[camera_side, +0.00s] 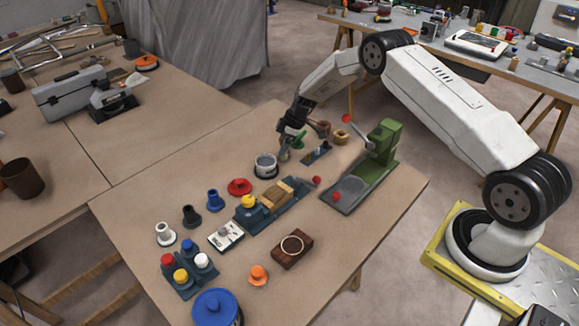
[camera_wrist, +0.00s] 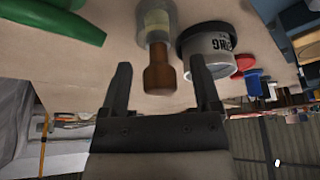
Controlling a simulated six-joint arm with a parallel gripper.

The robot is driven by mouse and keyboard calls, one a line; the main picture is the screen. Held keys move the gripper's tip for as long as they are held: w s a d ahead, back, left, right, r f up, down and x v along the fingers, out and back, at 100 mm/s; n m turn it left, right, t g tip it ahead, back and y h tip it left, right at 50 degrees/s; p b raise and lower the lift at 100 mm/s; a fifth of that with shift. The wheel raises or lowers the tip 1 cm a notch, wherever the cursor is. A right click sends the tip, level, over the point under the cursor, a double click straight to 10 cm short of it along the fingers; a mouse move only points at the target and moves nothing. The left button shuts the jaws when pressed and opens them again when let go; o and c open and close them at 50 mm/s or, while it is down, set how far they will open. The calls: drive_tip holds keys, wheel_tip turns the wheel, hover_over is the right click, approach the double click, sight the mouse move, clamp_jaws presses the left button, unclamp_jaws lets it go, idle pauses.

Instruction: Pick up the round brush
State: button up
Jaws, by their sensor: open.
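What looks like the round brush, with a brown wooden handle (camera_wrist: 160,76) and a pale grey-green body, shows in the wrist view between and beyond my fingers. Its far end runs out at the top of the picture, and I cannot make out bristles. My gripper (camera_wrist: 164,88) is open, with a dark finger on either side of the handle and nothing held. In the side view my gripper (camera_side: 285,144) is low over the far part of the table, and the brush is mostly hidden there. I cannot tell whether the fingers touch it.
A white tin with a dark rim (camera_wrist: 208,48) stands close to my right finger; it also shows in the side view (camera_side: 265,166). A green item (camera_wrist: 55,20) lies to the left. A green press (camera_side: 380,150), a red-knobbed blue tool (camera_side: 285,208) and several coloured knobs crowd the table.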

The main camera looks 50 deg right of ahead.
drive_tip(key=shift+w+a+f, duration=0.1)
drive_tip(key=shift+w+f, duration=0.05)
drive_tip(key=shift+f, duration=0.35)
clamp_jaws()
